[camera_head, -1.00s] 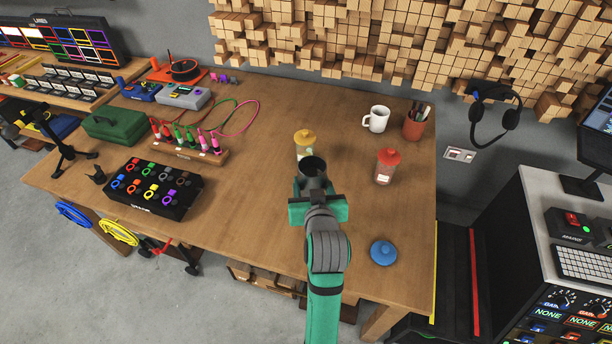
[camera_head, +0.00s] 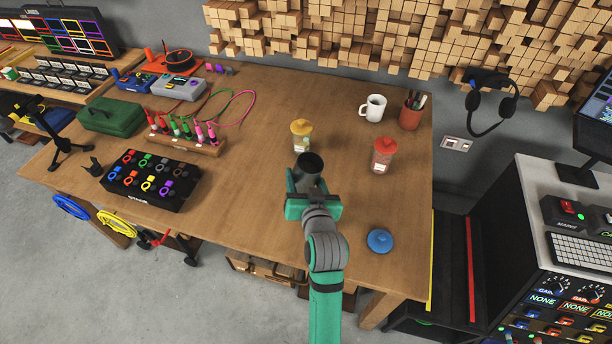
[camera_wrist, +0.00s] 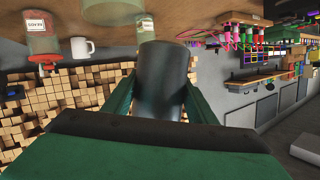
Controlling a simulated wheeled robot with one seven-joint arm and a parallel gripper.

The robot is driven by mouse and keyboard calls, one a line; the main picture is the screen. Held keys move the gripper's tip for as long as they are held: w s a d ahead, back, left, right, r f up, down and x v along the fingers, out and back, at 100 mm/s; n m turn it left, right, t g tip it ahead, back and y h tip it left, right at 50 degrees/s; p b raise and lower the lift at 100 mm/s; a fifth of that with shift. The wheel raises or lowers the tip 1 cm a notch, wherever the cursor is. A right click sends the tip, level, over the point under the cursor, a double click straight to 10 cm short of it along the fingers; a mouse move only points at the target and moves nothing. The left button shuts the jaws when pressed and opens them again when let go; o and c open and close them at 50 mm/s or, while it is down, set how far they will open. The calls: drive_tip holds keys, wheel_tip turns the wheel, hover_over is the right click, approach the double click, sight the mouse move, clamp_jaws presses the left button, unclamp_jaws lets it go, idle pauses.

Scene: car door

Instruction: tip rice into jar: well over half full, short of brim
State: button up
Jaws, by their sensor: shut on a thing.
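My gripper (camera_head: 314,203) is shut on a dark grey cylindrical cup (camera_head: 309,164), held over the middle of the table. The cup's dark mouth shows in the head view; no rice is visible in it. The cup also fills the middle of the wrist view (camera_wrist: 162,80). A clear jar with a yellow lid (camera_head: 301,129) stands just beyond the cup. A labelled jar with a red lid (camera_head: 383,152) stands to the right. A blue lid (camera_head: 379,241) lies on the table at the right front. A translucent glass shape (camera_wrist: 97,12) shows in the wrist view; I cannot tell which jar it is.
A white mug (camera_head: 373,108) and a brown pen pot (camera_head: 411,110) stand at the table's back right. A black box of coloured knobs (camera_head: 151,180) and a rack of coloured plugs (camera_head: 185,136) are on the left. Bare wooden table (camera_head: 245,215) lies left of my arm.

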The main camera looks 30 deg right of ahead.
drive_tip(key=shift+w+a+r+m+t, duration=0.1)
drive_tip(key=shift+w+a+m+t, duration=0.35)
drive_tip(key=shift+m+t, duration=0.4)
drive_tip(key=shift+w+a+f+m+t, duration=0.1)
drive_tip(key=shift+w+a+m+t, duration=0.2)
drive_tip(key=shift+m, duration=0.35)
drive_tip(key=shift+w+d+f+m+t, duration=0.1)
drive_tip(key=shift+m+t, duration=0.25)
drive_tip(key=shift+m, duration=0.25)
drive_tip(key=m, duration=0.1)
drive_tip(key=m+t, duration=0.1)
drive_tip(key=m, duration=0.1)
drive_tip(key=shift+w+a+f+t+h, duration=0.2)
drive_tip(key=shift+a+f+t+h, duration=0.05)
drive_tip(key=shift+f+t+h, duration=0.15)
drive_tip(key=shift+a+f+m+t+h, duration=0.1)
drive_tip(key=shift+f+m+t+h, duration=0.2)
drive_tip(key=shift+m, duration=0.5)
drive_tip(key=shift+f+m+t+h, duration=0.2)
drive_tip(key=shift+m+h, duration=0.1)
drive_tip(key=shift+m, duration=0.5)
drive_tip(key=shift+s+f+m, duration=0.1)
drive_tip(key=shift+m, duration=0.2)
drive_tip(key=shift+s+d, duration=0.1)
drive_tip(key=shift+d, duration=0.1)
drive_tip(key=shift+r+n, duration=0.2)
drive_tip(key=shift+n, duration=0.4)
